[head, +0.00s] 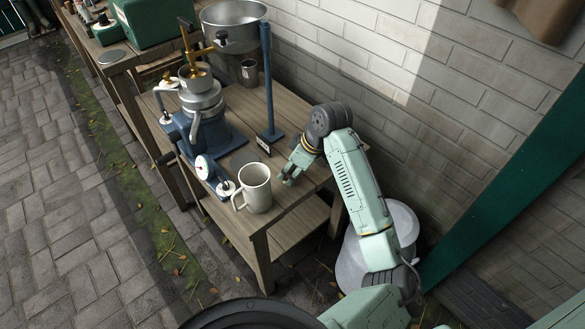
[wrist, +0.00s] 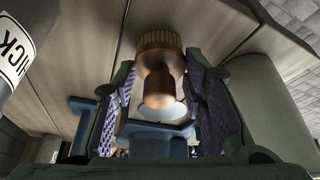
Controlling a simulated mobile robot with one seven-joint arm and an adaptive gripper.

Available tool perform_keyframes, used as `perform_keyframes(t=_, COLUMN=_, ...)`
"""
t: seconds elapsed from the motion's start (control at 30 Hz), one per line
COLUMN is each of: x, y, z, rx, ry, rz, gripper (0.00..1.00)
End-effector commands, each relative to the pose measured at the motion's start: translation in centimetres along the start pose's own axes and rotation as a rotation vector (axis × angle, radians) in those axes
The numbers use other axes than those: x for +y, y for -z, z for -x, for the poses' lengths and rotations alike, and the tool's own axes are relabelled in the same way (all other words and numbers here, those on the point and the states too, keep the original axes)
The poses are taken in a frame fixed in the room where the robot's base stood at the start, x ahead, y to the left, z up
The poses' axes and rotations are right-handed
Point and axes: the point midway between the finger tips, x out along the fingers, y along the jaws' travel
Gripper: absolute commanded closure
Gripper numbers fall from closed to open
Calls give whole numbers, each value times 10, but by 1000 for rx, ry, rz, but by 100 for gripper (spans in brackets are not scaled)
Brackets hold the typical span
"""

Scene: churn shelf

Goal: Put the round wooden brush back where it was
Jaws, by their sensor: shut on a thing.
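The round wooden brush (wrist: 160,85) shows in the wrist view. It has a turned brown wooden handle and a ribbed, bristle-like band at its far end, with wooden planks behind it. My gripper (wrist: 160,100) is shut on the brush, with one ridged pad on each side of it. In the head view my gripper (head: 291,172) is low over the right part of the wooden bench (head: 292,222). The brush cannot be made out there. I cannot tell whether its far end touches the wood.
A pale mug (head: 256,190) stands left of my gripper on the bench. A blue upright post (head: 267,85) and a blue-based metal machine (head: 205,120) stand behind. A grey object with a lettered label (wrist: 14,52) is at the wrist view's left. A brick wall (head: 400,75) bounds the right.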

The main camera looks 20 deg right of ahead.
Motion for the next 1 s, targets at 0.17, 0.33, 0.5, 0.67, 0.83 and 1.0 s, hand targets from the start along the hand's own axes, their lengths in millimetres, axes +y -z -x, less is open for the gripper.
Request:
perform_keyframes(t=0.17, x=0, y=-1, z=-2, rx=0, ry=0, rz=0, gripper=56)
perform_keyframes(t=0.33, x=0, y=-1, z=-2, rx=0, ry=0, rz=0, gripper=45)
perform_keyframes(t=0.5, x=0, y=-1, z=-2, rx=0, ry=0, rz=0, gripper=41)
perform_keyframes(t=0.67, x=0, y=-1, z=-2, rx=0, ry=0, rz=0, gripper=41)
perform_keyframes(t=0.83, x=1, y=0, z=9, rx=2, ry=-2, rz=0, gripper=41)
perform_keyframes(t=1.0, x=1, y=0, z=42, rx=2, ry=-3, rz=3, gripper=41)
